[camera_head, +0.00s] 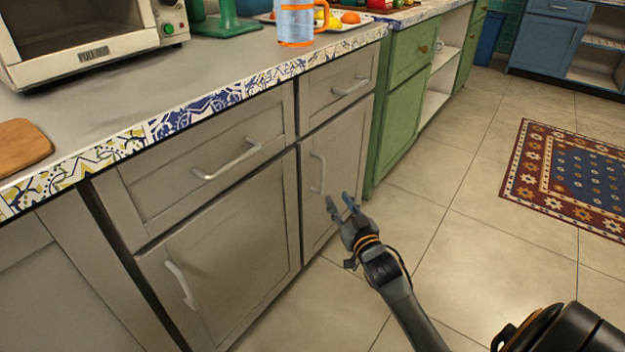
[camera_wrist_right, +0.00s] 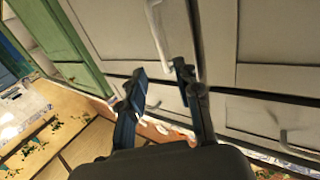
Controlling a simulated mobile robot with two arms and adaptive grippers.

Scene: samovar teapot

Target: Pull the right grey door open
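The right grey door (camera_head: 343,165) is a narrow panel under a small drawer, beside the green cabinet, and it is closed. Its pale vertical handle (camera_head: 318,172) is on the door's left side. My right gripper (camera_head: 339,203) is open and empty, in front of the door near the handle's lower end. In the right wrist view, the gripper (camera_wrist_right: 160,76) has its two dark fingers spread, and the handle (camera_wrist_right: 158,35) extends toward the gap between them, close to one fingertip. I cannot tell whether they touch. My left gripper is not in view.
The wider left grey door (camera_head: 235,250) and drawers with handles adjoin it. The green cabinet (camera_head: 405,85) stands to the right. The counter above holds a toaster oven (camera_head: 90,35), a cutting board (camera_head: 20,145) and a mug (camera_head: 296,22). The tiled floor (camera_head: 450,260) in front is clear.

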